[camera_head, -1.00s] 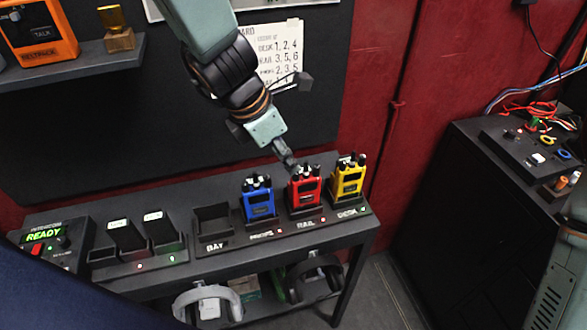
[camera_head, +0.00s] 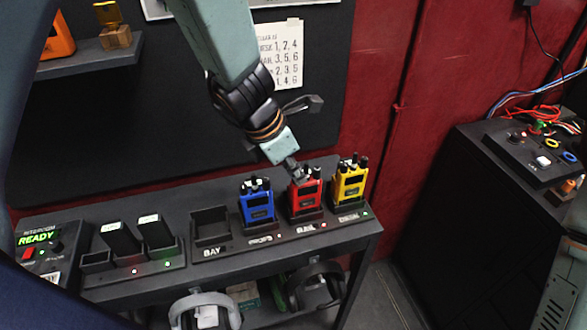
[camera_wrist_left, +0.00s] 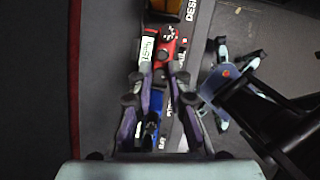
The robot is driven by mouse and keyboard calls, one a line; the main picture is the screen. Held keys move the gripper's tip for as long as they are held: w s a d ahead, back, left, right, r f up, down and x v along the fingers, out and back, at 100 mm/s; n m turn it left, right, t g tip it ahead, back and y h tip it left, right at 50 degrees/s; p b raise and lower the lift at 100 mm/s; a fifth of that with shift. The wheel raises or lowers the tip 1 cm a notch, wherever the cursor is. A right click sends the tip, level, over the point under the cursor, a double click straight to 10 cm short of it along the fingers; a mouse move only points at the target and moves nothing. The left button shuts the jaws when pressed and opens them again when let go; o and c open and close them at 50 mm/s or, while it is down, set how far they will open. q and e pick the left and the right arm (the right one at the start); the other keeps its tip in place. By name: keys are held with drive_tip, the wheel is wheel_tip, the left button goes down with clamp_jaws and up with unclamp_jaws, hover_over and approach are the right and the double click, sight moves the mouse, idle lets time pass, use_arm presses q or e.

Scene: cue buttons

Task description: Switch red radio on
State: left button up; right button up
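The red radio (camera_head: 306,196) stands upright in its charger slot, between the blue radio (camera_head: 257,203) and the yellow radio (camera_head: 350,184). It has short knobs and an antenna on top. My left gripper (camera_head: 300,175) reaches down from above, its fingertips at the top of the red radio and overlapping it in view. In the left wrist view the fingers (camera_wrist_left: 162,68) stand apart, with the red radio (camera_wrist_left: 170,43) showing between and beyond their tips. Whether they touch it I cannot tell. The knob position is too small to read.
An empty bay (camera_head: 211,226) and a battery charger (camera_head: 135,247) stand to the left, with an intercom box (camera_head: 45,245) beyond them. Headphones (camera_head: 205,308) hang under the shelf. A black cabinet with controls (camera_head: 535,150) stands at the right.

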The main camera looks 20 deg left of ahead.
use_arm(q)
clamp_jaws()
drive_tip(key=shift+s+a, duration=0.1)
